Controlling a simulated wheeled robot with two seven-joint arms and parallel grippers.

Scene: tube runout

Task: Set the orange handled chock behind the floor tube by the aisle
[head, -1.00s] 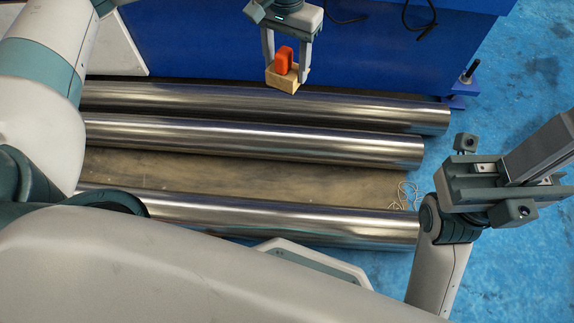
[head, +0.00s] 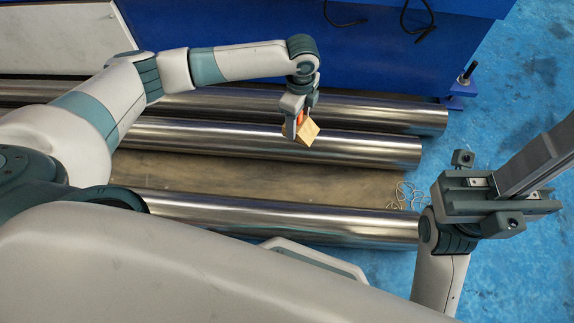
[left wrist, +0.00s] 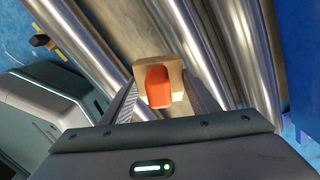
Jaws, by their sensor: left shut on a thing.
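The chock (head: 307,133) is a pale wooden block with an orange handle. My left gripper (head: 302,117) is shut on the handle and holds the chock above the middle tube (head: 372,150). In the left wrist view the chock (left wrist: 175,75) sits between the fingers, orange handle toward the camera. Three long shiny steel tubes lie side by side: the back tube (head: 385,115), the middle tube and the front tube (head: 330,226). I cannot tell which is meant by the aisle. My right gripper (head: 540,158) is at the right, its fingertips cut off by the frame.
A bare brown strip (head: 270,180) lies between the middle and front tubes, with thin pale string (head: 405,195) at its right end. A blue machine base (head: 370,60) stands behind the back tube. Blue floor (head: 535,90) is open at the right.

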